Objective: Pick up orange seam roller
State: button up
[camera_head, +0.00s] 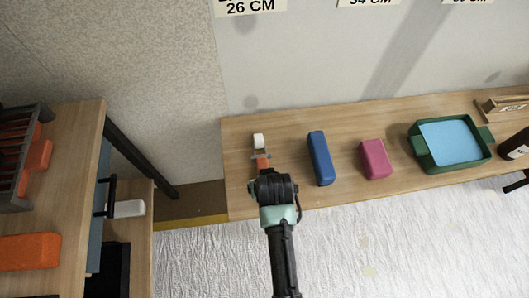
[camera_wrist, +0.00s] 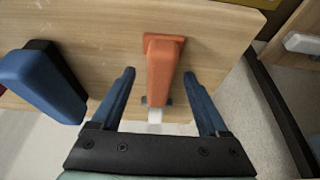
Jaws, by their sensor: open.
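The orange seam roller (camera_head: 262,162) lies on the wooden table (camera_head: 235,140) near its left end, with its white roller end towards the wall. In the wrist view the orange handle (camera_wrist: 161,62) sits between my two blue fingers, with a gap on each side; a white part (camera_wrist: 155,116) shows below it, closer to the palm. My gripper (camera_wrist: 159,75) is open and straddles the seam roller without visible contact. In the head view my wrist covers part of the tool, and the fingertips are hidden.
A blue block (camera_head: 320,158) lies just right of the roller; it also shows in the wrist view (camera_wrist: 40,85). Further right are a pink block (camera_head: 375,159) and a green tray (camera_head: 424,156) with a light-blue inside. A separate wooden unit (camera_head: 85,150) stands left, across a gap.

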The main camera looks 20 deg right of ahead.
jog(key=shift+x, duration=0.8)
grip_shut()
jog(key=shift+r, duration=0.1)
notch_tip(320, 180, up, 10)
jog(key=p, duration=0.2)
jog(key=shift+p, duration=0.3)
